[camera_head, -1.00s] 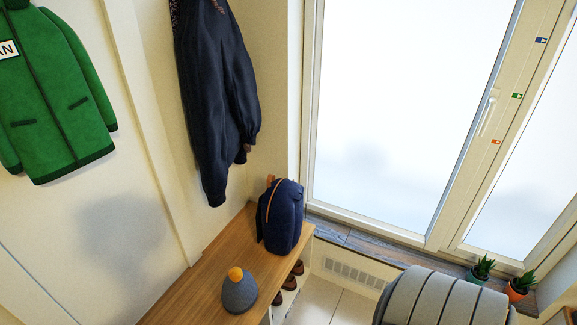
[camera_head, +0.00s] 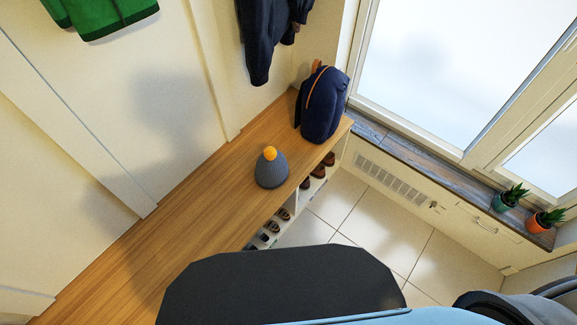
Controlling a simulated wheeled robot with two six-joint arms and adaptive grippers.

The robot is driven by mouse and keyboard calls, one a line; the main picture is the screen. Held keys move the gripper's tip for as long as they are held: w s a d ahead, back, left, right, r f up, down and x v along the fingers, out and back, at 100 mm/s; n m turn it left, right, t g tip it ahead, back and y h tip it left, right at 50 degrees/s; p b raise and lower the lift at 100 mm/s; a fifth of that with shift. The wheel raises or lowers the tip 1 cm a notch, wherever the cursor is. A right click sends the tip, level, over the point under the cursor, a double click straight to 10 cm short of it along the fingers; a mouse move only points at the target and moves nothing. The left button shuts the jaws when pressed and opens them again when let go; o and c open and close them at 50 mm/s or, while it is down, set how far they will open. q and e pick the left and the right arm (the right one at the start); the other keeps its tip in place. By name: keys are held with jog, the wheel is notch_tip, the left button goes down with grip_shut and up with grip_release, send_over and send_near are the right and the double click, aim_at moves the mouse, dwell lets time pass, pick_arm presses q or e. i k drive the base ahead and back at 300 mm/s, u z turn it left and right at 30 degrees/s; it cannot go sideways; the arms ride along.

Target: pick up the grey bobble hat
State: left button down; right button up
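The grey bobble hat (camera_head: 271,171) stands upright on the wooden bench top (camera_head: 190,200), near its front edge. It is a grey cone with an orange-yellow bobble on top. Neither of my grippers shows in the head view. Nothing touches the hat.
A dark blue backpack (camera_head: 322,104) stands behind the hat at the bench's far end. Shoes (camera_head: 283,214) sit in cubbies below. Two potted plants (camera_head: 546,220) (camera_head: 510,197) stand on the windowsill at right. The bench left of the hat is clear. Dark and light-blue parts of my body fill the bottom.

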aim_at(272, 171)
jog(key=u, duration=2.35)
jog(key=k, duration=0.8)
jog(key=z, duration=0.75)
jog(key=i, duration=0.5)
jog(key=z, duration=0.05)
